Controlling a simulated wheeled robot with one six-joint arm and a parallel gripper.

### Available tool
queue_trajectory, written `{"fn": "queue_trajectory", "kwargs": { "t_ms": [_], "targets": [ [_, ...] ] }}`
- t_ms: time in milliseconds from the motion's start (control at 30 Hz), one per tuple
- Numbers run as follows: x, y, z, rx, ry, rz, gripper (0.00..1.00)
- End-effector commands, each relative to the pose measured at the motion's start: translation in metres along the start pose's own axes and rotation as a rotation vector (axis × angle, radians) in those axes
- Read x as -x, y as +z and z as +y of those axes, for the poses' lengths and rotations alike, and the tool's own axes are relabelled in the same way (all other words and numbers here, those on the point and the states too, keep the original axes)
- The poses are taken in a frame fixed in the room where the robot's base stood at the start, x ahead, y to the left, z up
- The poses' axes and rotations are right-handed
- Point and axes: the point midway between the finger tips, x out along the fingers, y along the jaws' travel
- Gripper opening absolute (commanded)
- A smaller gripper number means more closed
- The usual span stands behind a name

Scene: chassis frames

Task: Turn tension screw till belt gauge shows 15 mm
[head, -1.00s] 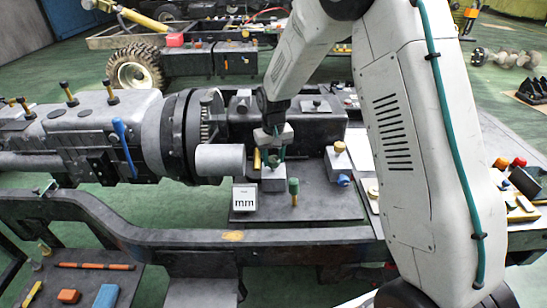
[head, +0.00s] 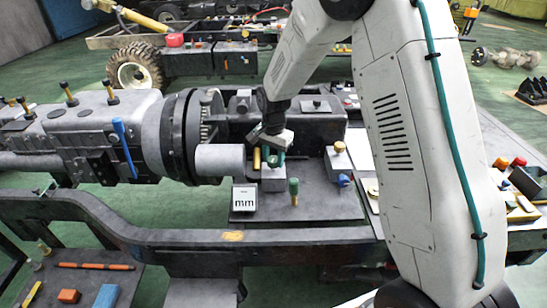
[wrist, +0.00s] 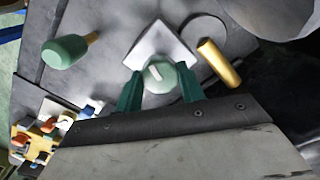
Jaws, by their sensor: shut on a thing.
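My gripper (wrist: 159,90), with green fingertips, is shut on a round pale-green screw head (wrist: 158,75) with a white mark on top. The screw stands on a light square block (wrist: 150,48). In the head view my gripper (head: 272,158) points down at this block (head: 272,182), and its fingers mostly hide the screw. The gauge (head: 244,199) is a white display in front of the block. Its "mm" is readable, but the small figure above is too small to read. I cannot make out the belt.
A brass pin (wrist: 219,63) stands close beside the screw block. A brass-topped block (head: 338,160) is to the right. A large gearbox (head: 85,138) with a grey cylinder (head: 219,159) fills the left.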

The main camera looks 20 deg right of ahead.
Motion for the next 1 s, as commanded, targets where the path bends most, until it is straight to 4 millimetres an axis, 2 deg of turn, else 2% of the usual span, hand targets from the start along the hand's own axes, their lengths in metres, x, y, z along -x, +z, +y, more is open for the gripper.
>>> {"fn": "queue_trajectory", "kwargs": {
  "t_ms": [400, 933, 967, 1000],
  "targets": [
    [0.0011, -0.0010, -0.0007, -0.182, -0.003, 0.002, 0.16],
    [0.0012, -0.0011, -0.0008, -0.206, -0.003, 0.002, 0.16],
    [0.0012, -0.0011, -0.0008, -0.206, -0.003, 0.002, 0.41],
    [0.0012, -0.0011, -0.0008, -0.206, -0.003, 0.002, 0.52]
  ]
}}
